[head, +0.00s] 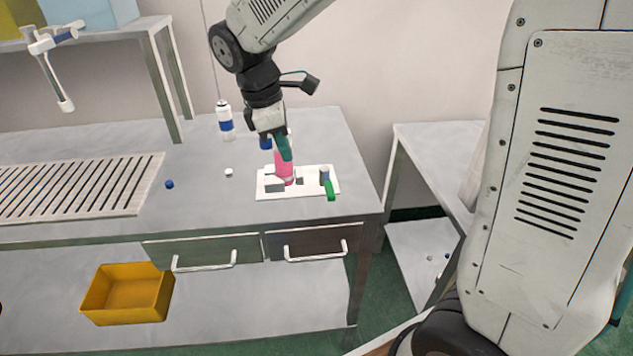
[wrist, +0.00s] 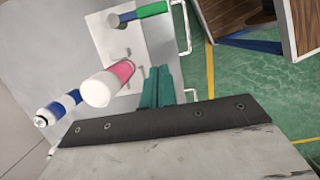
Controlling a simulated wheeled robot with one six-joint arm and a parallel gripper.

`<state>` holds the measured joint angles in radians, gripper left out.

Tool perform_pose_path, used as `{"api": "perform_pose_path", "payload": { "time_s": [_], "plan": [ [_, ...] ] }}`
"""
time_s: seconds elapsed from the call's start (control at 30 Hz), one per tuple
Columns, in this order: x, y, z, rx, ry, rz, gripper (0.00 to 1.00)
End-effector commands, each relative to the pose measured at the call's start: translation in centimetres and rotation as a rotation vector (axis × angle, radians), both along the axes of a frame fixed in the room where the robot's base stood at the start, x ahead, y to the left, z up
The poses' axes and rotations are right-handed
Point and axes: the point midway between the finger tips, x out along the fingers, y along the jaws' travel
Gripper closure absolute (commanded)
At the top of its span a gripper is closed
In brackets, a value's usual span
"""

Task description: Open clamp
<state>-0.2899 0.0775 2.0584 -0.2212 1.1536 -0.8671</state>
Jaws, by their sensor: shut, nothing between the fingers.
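The clamp has a white base plate (head: 262,188) on the bench and a green handle (head: 330,190) at its right end. In the wrist view the green handle (wrist: 152,10) lies at the top, beside the plate (wrist: 133,62). A pink can (head: 284,170) with a white top stands upright on the plate; the can (wrist: 108,83) is left of the fingers in the wrist view. My gripper (head: 286,158) is shut and empty, with its teal fingers over or beside the can. The fingers (wrist: 158,85) are together and apart from the handle. The gripper partly hides the can in the head view.
A white and blue tool (head: 225,122) hangs on a cable left of my arm. A blue cap (head: 169,184) and a white cap (head: 228,172) lie on the bench. A slatted rack (head: 75,188) is at the left. A yellow bin (head: 128,296) stands below.

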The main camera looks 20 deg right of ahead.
Motion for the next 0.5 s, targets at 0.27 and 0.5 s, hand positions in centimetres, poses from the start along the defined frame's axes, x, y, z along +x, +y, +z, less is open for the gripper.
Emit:
{"api": "perform_pose_path", "payload": {
  "time_s": [0.27, 0.5],
  "plan": [
    [0.1, 0.1, -0.1, -0.001, 0.002, 0.006, 1.00],
    [0.0, -0.3, -1.4, -0.001, 0.004, 0.003, 1.00]
  ]
}}
